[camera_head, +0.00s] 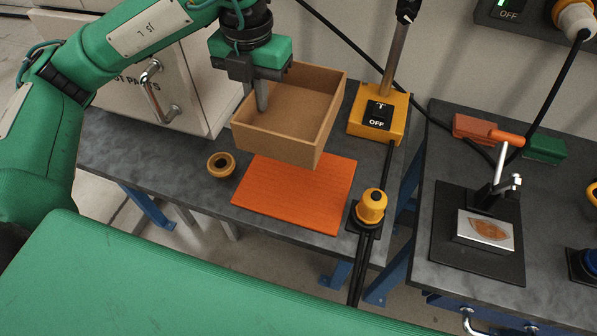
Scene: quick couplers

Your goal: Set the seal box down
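The seal box (275,143) is an open, light brown box, and no contents show in it. My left gripper (262,98) comes down from above at the box's left wall. One finger shows against that wall and the other is hidden, but the gripper looks shut on the wall. The box is near the back of the left grey table, just behind an orange mat (295,197), and its lower front edge overlaps the mat's back edge in the picture. I cannot tell whether its bottom touches anything. My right gripper is not in view.
A round tan ring (221,165) lies left of the mat. A yellow switch base with a post (378,118) stands right of the box. A yellow knob (371,206) is at the mat's right edge. The right table (440,150) holds a black clamp fixture (477,235). The mat is bare.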

